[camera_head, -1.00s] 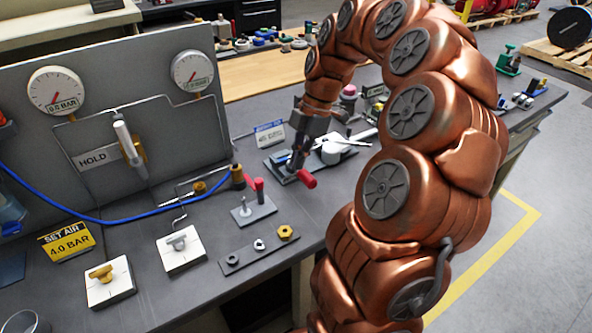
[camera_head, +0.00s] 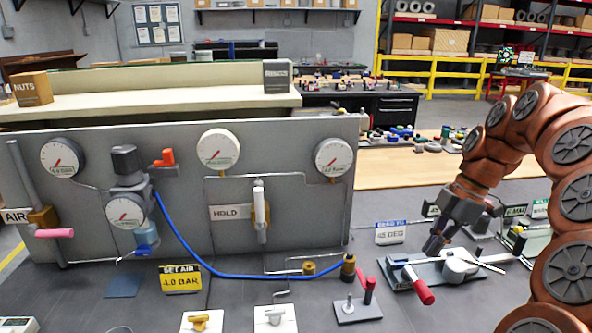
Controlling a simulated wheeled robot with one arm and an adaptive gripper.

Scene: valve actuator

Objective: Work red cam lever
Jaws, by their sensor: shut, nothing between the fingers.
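A lever with a red grip (camera_head: 418,285) lies low on a flat dark plate (camera_head: 465,277) on the bench, its grip pointing toward the front. A smaller red upright lever (camera_head: 369,290) stands on a separate grey plate (camera_head: 358,313) to its left. I cannot tell for sure which one is the cam lever. My gripper (camera_head: 433,246) points down, shut and empty, just above and behind the red grip. Whether its tips touch the lever or the plate is not clear. A round light-grey hub (camera_head: 459,264) with a pointer is right of my gripper.
A grey panel (camera_head: 285,225) with gauges, a HOLD valve (camera_head: 261,212) and a blue hose (camera_head: 215,269) fills the left. White blocks (camera_head: 275,321) sit at the front. My arm covers the right side.

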